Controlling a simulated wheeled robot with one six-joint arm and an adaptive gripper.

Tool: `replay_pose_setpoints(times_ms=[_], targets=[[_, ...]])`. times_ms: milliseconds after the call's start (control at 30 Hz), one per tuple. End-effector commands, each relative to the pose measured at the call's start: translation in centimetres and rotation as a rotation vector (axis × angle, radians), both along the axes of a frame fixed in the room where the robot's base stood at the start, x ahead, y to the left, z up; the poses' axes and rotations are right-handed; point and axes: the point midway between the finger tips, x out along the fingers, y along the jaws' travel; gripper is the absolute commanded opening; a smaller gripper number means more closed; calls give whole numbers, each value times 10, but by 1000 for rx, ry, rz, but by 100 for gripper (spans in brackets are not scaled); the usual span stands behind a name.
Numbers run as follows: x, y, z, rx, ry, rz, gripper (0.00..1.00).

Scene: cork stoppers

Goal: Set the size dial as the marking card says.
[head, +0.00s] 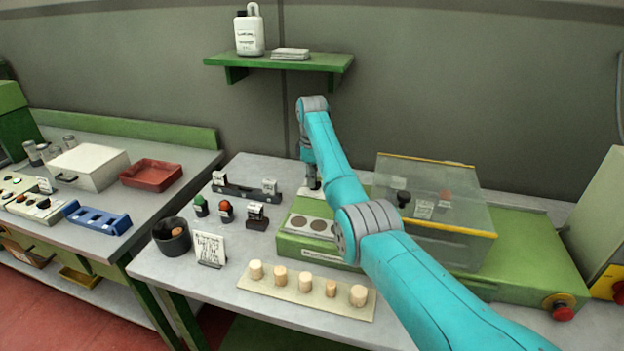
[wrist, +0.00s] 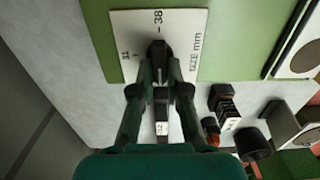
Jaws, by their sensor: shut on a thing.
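The size dial is a pale plate (wrist: 192,22) with printed marks; 38 is at its top, another number, perhaps 31, is at the left, and "mm" lettering is at the right. Its black knob (wrist: 157,50) stands between my fingers, and its visible end lies toward the 38 mark. My gripper (wrist: 159,82) is shut on the knob and hides its lower part. In the head view my gripper (head: 312,182) is down at the plate, behind the green machine's left end. The marking card (head: 208,248) stands at the front left; its writing is too small to read.
Corks stand on a pale board (head: 325,305) at the front. A dark cup (head: 171,236), stamps (head: 226,211) and a black rack (head: 245,194) are left of the dial. A clear yellow-edged cover (head: 437,205) is at the right, and a green shelf (head: 280,61) is above.

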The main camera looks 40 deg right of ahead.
Motion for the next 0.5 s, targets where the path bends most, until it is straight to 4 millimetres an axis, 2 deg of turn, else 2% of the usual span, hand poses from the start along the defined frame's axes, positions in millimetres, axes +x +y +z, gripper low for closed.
replay_pose_setpoints(times_ms=[267,300,367,400,500], targets=[[0,0,0,0,-1,1,0],[0,0,0,0,-1,1,22],[0,0,0,0,-1,1,37],[0,0,0,-1,-1,1,40],[0,0,0,-1,-1,0,40]])
